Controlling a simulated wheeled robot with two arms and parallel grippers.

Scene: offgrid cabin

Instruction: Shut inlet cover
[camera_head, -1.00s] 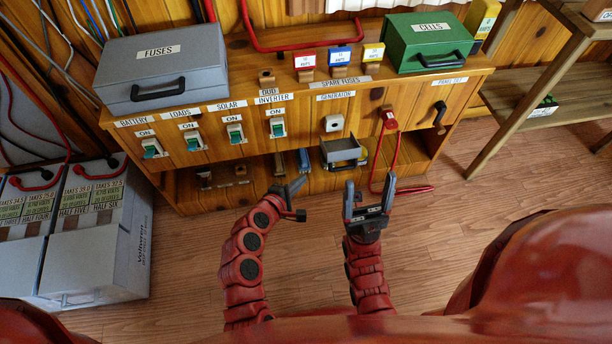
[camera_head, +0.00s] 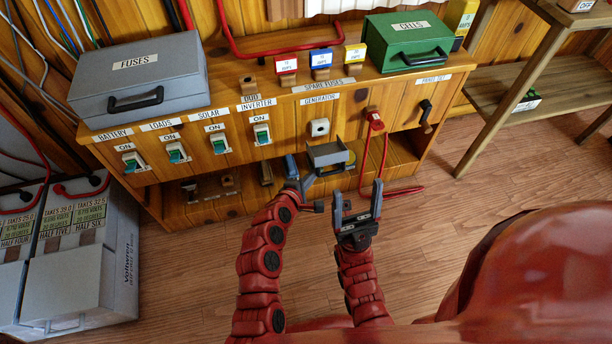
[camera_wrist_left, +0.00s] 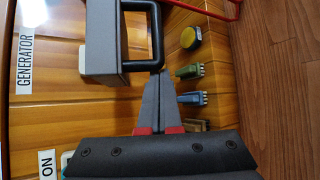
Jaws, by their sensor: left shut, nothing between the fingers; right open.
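The inlet cover (camera_head: 328,153) is a grey flap, hanging open and sticking out from the cabinet front below the white generator inlet (camera_head: 319,127). In the left wrist view the cover (camera_wrist_left: 103,42) is a grey plate with a black loop handle (camera_wrist_left: 156,38). My left gripper (camera_head: 291,167) is shut and empty, just left of the cover in the head view. Its fingertips (camera_wrist_left: 157,76) appear very close to the handle's end in the left wrist view; I cannot tell whether they touch. My right gripper (camera_head: 357,201) is open and empty, in front of the cabinet, right of the cover.
The wooden cabinet (camera_head: 385,105) carries a grey fuses box (camera_head: 140,80), a green cells box (camera_head: 405,42) and several switches. A red cable (camera_head: 363,160) hangs right of the cover. Grey batteries (camera_head: 80,275) stand left.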

